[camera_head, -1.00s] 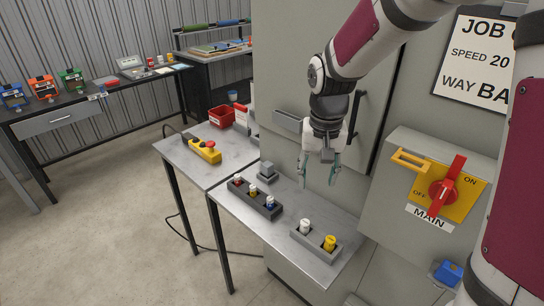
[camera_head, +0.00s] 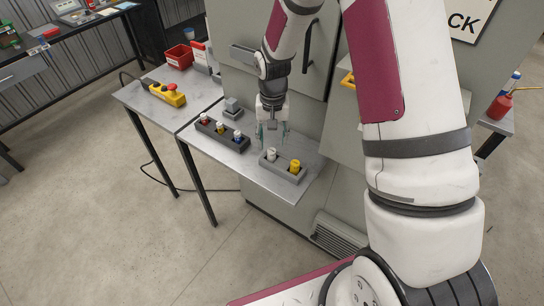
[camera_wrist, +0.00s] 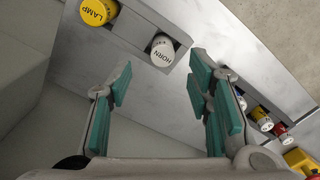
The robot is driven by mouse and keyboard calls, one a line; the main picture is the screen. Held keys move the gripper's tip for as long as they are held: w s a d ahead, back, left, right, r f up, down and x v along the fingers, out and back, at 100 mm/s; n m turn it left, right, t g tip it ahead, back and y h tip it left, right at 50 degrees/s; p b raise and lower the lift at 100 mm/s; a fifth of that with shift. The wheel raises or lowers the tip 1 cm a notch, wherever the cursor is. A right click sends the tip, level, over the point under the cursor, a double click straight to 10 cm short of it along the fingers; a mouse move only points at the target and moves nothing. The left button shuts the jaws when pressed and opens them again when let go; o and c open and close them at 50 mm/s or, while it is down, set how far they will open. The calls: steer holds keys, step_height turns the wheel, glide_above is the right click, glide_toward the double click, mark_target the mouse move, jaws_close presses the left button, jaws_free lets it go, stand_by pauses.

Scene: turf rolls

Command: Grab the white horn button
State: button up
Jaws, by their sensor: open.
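The white horn button (camera_head: 271,155) stands in a grey tray (camera_head: 283,173) at the front right of the metal shelf. In the wrist view its round top reads HORN (camera_wrist: 163,50). A yellow button (camera_head: 294,166) stands beside it in the same tray; in the wrist view it reads LAMP (camera_wrist: 97,11). My gripper (camera_head: 272,136) points down just above and behind the horn button. In the wrist view its teal-padded fingers (camera_wrist: 160,82) are apart and empty, with the horn button beyond the tips, roughly centred between them.
A dark tray (camera_head: 222,136) with red, yellow and blue-topped buttons lies left of the horn button. A grey block (camera_head: 232,108) stands behind it. A yellow control pendant (camera_head: 167,93) lies on the left table. The grey cabinet wall rises close behind my gripper.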

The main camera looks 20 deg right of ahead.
mark_target(272, 150)
steer(key=shift+a+f+p, duration=0.2)
steer(key=shift+f+p, duration=0.55)
steer(key=shift+f, duration=1.95)
jaws_close()
